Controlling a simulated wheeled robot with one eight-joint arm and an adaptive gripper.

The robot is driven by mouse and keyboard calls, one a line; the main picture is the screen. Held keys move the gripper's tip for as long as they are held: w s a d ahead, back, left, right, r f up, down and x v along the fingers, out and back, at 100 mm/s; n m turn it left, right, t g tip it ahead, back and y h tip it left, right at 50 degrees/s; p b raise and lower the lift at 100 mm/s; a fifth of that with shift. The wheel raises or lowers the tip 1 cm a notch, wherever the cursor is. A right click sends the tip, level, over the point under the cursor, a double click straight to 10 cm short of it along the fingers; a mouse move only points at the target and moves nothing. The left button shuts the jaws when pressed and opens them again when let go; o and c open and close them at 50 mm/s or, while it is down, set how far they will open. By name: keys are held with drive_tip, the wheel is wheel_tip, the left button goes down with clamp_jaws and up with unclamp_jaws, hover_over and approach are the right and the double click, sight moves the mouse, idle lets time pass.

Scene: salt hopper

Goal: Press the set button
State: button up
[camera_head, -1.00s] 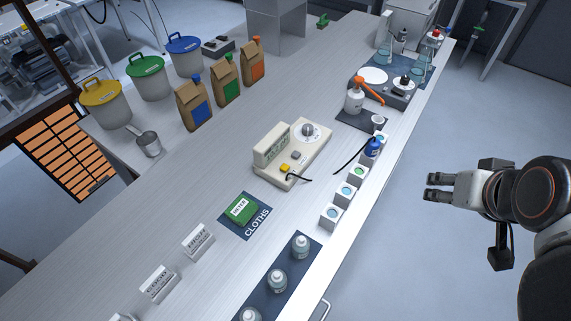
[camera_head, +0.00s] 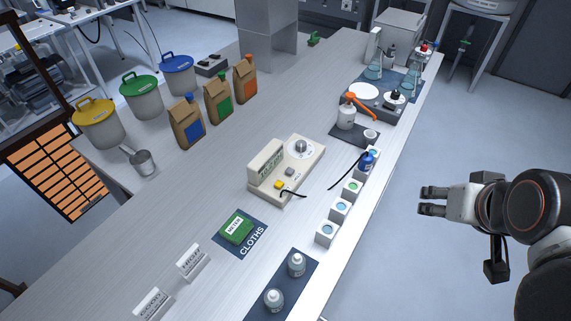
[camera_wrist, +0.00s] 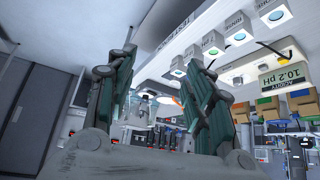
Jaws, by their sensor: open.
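A cream pH meter (camera_head: 262,190) stands mid-bench, with a raised display box, a grey dial (camera_head: 301,147), a yellow button (camera_head: 279,185) and a grey button (camera_head: 289,171). I cannot read the button labels, so I cannot tell which is set. In the wrist view its display (camera_wrist: 284,76) reads 10.2 pH at the right edge. My gripper (camera_head: 424,201) is open and empty, off the bench's right side and well apart from the meter. In the wrist view its two fingers (camera_wrist: 163,60) stand spread.
A black cable runs near the meter. A green cloth pack (camera_head: 236,228) lies in front. The floor beside the bench is clear.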

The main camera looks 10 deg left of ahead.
clamp_jaws()
idle(1.3)
